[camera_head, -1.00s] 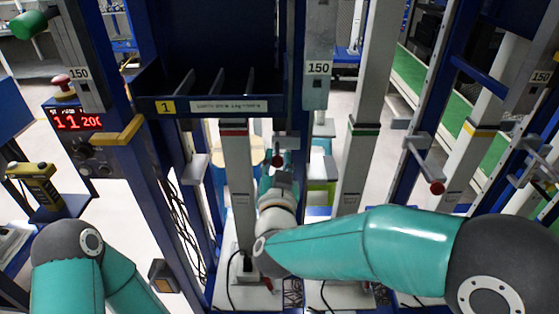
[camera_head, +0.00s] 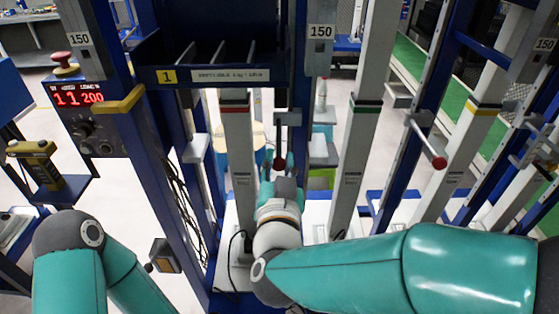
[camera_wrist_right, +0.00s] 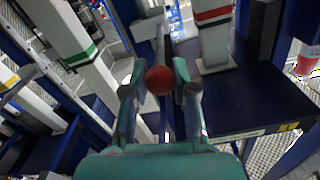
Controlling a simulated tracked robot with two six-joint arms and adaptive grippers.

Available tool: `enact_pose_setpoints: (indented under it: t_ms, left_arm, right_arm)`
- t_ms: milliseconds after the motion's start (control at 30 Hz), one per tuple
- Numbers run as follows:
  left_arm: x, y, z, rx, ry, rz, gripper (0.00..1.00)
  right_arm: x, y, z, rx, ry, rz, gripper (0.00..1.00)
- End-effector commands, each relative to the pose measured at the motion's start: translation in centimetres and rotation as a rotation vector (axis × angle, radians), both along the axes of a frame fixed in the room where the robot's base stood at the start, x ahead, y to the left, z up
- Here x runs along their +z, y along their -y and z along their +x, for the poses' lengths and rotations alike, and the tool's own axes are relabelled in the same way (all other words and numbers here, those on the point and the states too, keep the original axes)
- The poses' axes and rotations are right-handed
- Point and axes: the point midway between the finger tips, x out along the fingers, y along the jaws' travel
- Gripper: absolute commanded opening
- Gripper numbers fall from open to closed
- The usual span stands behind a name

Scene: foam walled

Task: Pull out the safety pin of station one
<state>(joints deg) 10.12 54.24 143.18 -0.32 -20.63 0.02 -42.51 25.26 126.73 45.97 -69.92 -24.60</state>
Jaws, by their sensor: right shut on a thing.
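The red ball knob (camera_head: 279,163) of station one's safety pin hangs below a grey bracket (camera_head: 288,118), with a length of rod showing between them. My right gripper (camera_head: 280,182) is at the knob, its fingers partly hidden by my wrist. In the right wrist view, the red knob (camera_wrist_right: 159,80) sits between the two fingertips of my right gripper (camera_wrist_right: 159,91), which is shut on it. Station one bears a yellow "1" label (camera_head: 167,77) on a blue tray. My left arm shows at the lower left, but its gripper is out of view.
Upright posts stand on both sides, one with a red band (camera_head: 235,108) and one with a green band (camera_head: 366,106). Another red-knobbed pin (camera_head: 439,163) is to the right. A control box with a red display (camera_head: 80,98) and a yellow device (camera_head: 37,162) are at left.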

Motion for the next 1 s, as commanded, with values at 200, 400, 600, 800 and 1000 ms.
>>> enact_pose_setpoints:
  t_ms: [200, 400, 600, 800, 1000]
  left_arm:
    - [0.0, 0.0, 0.0, 0.000, 0.000, 0.000, 0.69]
    - [0.0, 0.0, 0.0, 0.000, 0.000, 0.000, 0.69]
    - [0.1, 0.0, 0.0, 0.000, 0.000, 0.000, 0.69]
    - [0.1, 0.0, 0.0, 0.000, 0.000, 0.000, 0.69]
    - [0.0, 0.0, 0.0, 0.000, 0.000, 0.000, 0.69]
  right_arm:
    - [-0.2, 0.0, -0.1, 0.003, -0.006, -0.004, 0.53]
    - [-0.2, 0.1, -0.1, 0.000, -0.004, -0.003, 0.53]
    - [-0.1, 0.0, -0.8, 0.001, -0.003, -0.003, 0.53]
    - [-0.2, -0.1, -3.7, 0.004, -0.004, -0.004, 0.53]
    - [-0.3, 0.0, -6.5, 0.004, -0.005, -0.003, 0.53]
